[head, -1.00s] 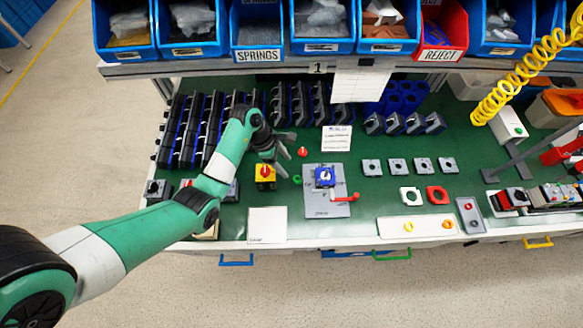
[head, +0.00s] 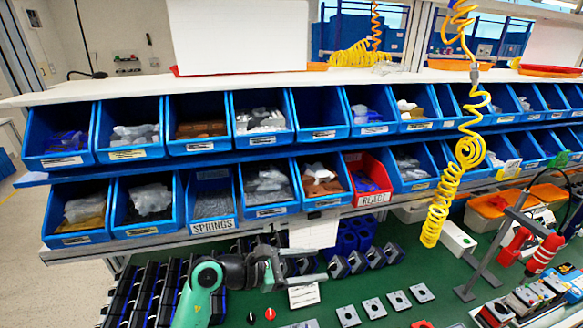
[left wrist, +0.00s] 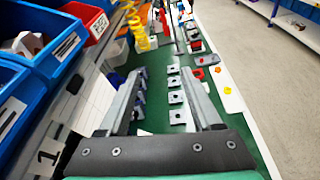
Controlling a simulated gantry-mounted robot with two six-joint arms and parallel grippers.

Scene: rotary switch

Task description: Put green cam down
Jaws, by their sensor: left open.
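My left gripper (head: 320,265) is open, its fingers pointing right, over the back of the green bench below the lower bin row. In the left wrist view its two long grey fingers (left wrist: 160,76) are spread with nothing held between them. The green cam shows in neither current view. The blue switch on its grey plate, seen in the earlier head view, is also outside the current head view. A small red knob (head: 270,313) shows at the bottom edge of the head view. My right gripper is not in view.
Two rows of blue bins (head: 100,205) and a red reject bin (head: 368,180) stand behind the bench. A yellow coiled hose (head: 456,175) hangs at right. Grey square plates (head: 373,308) and dark housings (head: 140,295) lie on the green surface.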

